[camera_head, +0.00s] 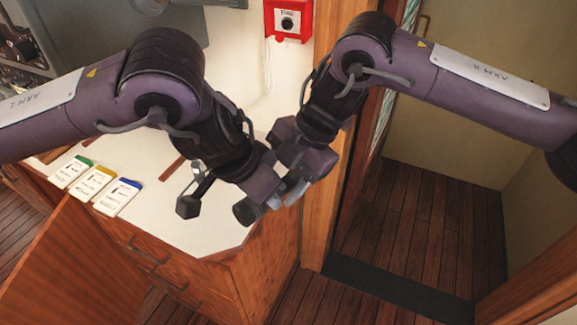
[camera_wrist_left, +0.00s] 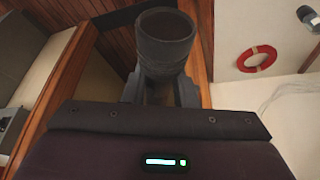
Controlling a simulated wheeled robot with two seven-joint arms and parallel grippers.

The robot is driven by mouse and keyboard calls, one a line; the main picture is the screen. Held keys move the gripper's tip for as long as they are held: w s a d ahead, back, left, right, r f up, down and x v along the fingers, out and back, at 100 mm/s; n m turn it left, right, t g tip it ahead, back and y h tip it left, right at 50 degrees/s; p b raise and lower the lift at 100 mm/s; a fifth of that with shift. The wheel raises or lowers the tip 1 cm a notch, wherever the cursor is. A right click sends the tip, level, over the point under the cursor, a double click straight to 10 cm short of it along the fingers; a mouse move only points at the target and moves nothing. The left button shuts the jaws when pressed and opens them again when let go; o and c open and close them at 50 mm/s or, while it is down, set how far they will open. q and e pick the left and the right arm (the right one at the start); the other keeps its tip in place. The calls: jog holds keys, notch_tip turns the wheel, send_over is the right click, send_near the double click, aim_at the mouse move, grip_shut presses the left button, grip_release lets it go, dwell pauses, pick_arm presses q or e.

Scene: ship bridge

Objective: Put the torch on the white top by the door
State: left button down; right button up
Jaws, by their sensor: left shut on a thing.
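The torch shows as a dark round cylinder (camera_wrist_left: 165,45) in the left wrist view, between the fingers of my left gripper (camera_wrist_left: 160,92), which is shut on it. In the head view the torch's dark end (camera_head: 246,211) sticks out beside my left gripper (camera_head: 268,198), over the front right part of the white top (camera_head: 205,225). The torch is held; its far end is hidden. My right gripper (camera_head: 296,186) is very close to the left one; its fingers are partly hidden, and I cannot tell whether it touches the torch.
Several label cards (camera_head: 95,183) lie on the left of the white top. Wooden drawers (camera_head: 150,262) are below it. A red box (camera_head: 288,20) is on the wall behind. The doorway (camera_head: 415,225) opens to the right, past a wooden post (camera_head: 322,220). The top's front middle is clear.

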jog(key=shift+a, duration=0.1)
jog(key=c, duration=1.1)
pick_arm(q)
jog(key=c, duration=1.3)
grip_release()
jog(key=shift+s+d, duration=0.1)
pick_arm(e)
jog(key=shift+r, duration=0.1)
grip_shut()
pick_arm(q)
jog(key=shift+o, duration=1.1)
jog(key=shift+a, duration=0.2)
pick_arm(e)
jog(key=shift+s, duration=0.1)
